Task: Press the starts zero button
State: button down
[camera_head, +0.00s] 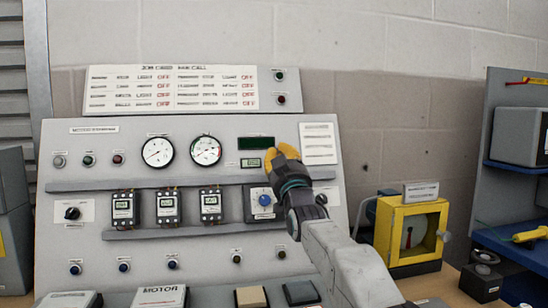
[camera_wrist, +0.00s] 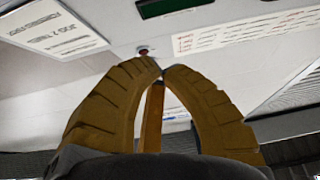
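A sloped grey control panel (camera_head: 110,250) stands ahead, with several small round buttons and two dials. No label reading "starts zero" can be made out, so I cannot tell which button it names. My gripper (camera_head: 283,151) is in front of the panel's upper right, beside the dark green display (camera_head: 256,143). In the wrist view its yellow fingertips (camera_wrist: 161,70) are together and appear empty. A small reddish button (camera_wrist: 143,51) shows just beyond the tips there, slightly left. I cannot tell whether they touch it. The fingers hide part of the panel in the head view.
A blue knob (camera_head: 264,200) sits just below my gripper, on a raised square plate. A grey ledge (camera_head: 110,184) and several meters project from the panel. A yellow-framed box (camera_head: 412,235) stands on the table at right. Motor boxes (camera_head: 160,297) line the front.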

jog(key=w+p, duration=0.2)
jog(key=w, duration=0.1)
jog(key=w+a+f+p, duration=0.1)
jog(key=p, duration=0.1)
jog(key=shift+w+f, duration=0.1)
jog(key=shift+w, duration=0.05)
jog(key=shift+w+a+f+p, duration=0.1)
jog(key=shift+w+f+p, duration=0.3)
jog(key=shift+w+p, duration=0.35)
jog(key=c, duration=1.9)
grip_release()
grip_shut()
jog(key=shift+w, duration=0.15)
